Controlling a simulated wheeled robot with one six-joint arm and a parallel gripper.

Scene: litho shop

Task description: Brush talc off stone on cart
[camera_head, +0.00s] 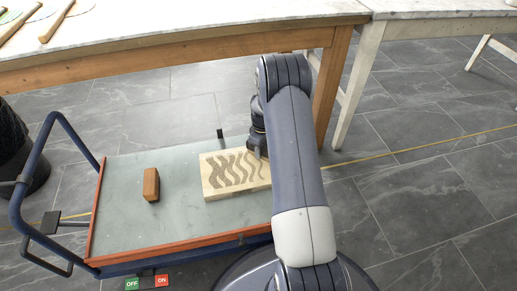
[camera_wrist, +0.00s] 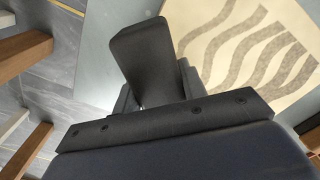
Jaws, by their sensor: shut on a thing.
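The stone (camera_head: 217,191) is a pale slab with wavy grey-brown bands, lying flat on the cart bed (camera_head: 125,215). It also shows at the upper right of the wrist view (camera_wrist: 204,12). My gripper (camera_head: 259,148) is at the stone's far right edge, partly hidden behind my arm. In the wrist view its dark finger (camera_wrist: 147,55) stands beside the stone. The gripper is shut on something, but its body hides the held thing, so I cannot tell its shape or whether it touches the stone. No separate talc layer is clear.
A brown block (camera_head: 151,185) stands on the cart left of the stone. The cart has a blue handle (camera_head: 21,213) and red-brown edges. A wooden-legged marble-topped table (camera_head: 180,28) stands behind, with a white table (camera_head: 430,12) at right. Floor at right is clear.

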